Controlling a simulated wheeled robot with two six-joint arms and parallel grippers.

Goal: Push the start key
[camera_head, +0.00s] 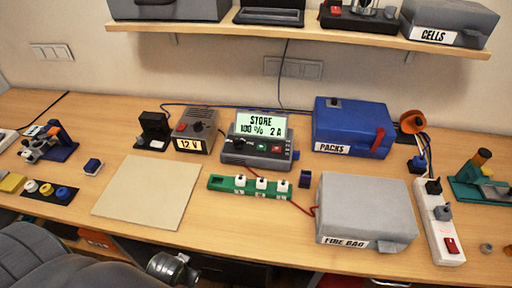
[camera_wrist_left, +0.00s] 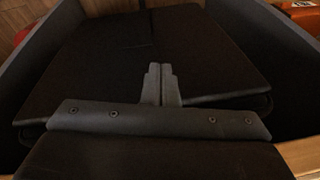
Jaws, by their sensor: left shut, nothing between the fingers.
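A grey charger (camera_head: 257,156) stands at the middle of the bench, its lit screen (camera_head: 261,126) reading "STORE 100 % 2 A". Its front panel has a dark knob (camera_head: 239,143), a green key (camera_head: 262,147) and a red key (camera_head: 277,149). The lettering by the keys is too small to read, so I cannot tell which one is the start key. My left gripper (camera_wrist_left: 161,70) shows in the left wrist view, shut and empty, in front of a dark surface. The charger is not in that view. My right gripper is not in view.
A green strip (camera_head: 249,187) with several white plugs lies in front of the charger. The 12 V box (camera_head: 195,131) is left, the blue PACKS case (camera_head: 352,128) right, the grey FIRE BAG case (camera_head: 366,207) front right. A bare beige board (camera_head: 147,192) lies front left.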

